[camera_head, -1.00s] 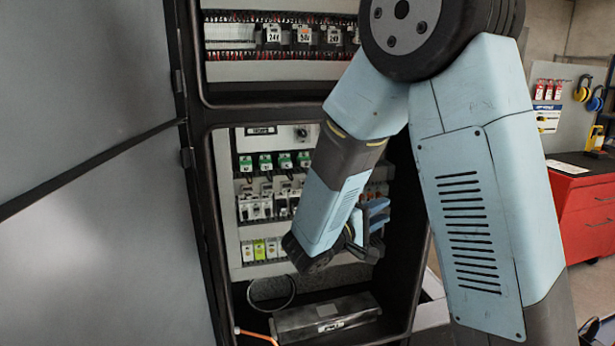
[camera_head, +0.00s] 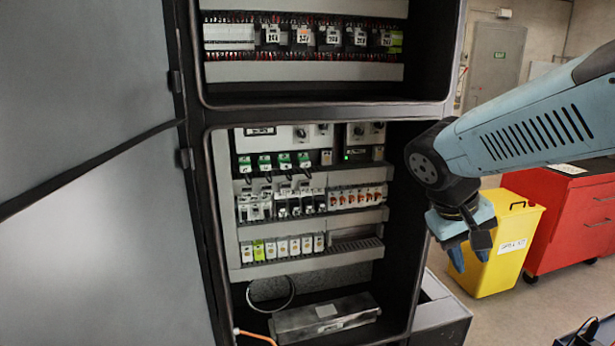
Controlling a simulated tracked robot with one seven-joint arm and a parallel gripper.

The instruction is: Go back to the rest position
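My gripper (camera_head: 468,254) hangs at the end of my light blue arm, right of the open electrical cabinet (camera_head: 433,110). It points downward in front of a yellow bin and looks apart from the cabinet. Its blue fingers show from the side, partly hidden by the wrist, so I cannot tell whether they are open or shut. I see no object in them. The cabinet's inside is in full view, with rows of breakers, relays and terminals.
A grey cabinet door (camera_head: 90,180) stands open at the left. The yellow bin (camera_head: 505,262) and a red tool cabinet (camera_head: 572,222) stand at the right. A grey box (camera_head: 325,317) lies on the cabinet floor near an orange cable (camera_head: 256,336). Floor shows between cabinet and bin.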

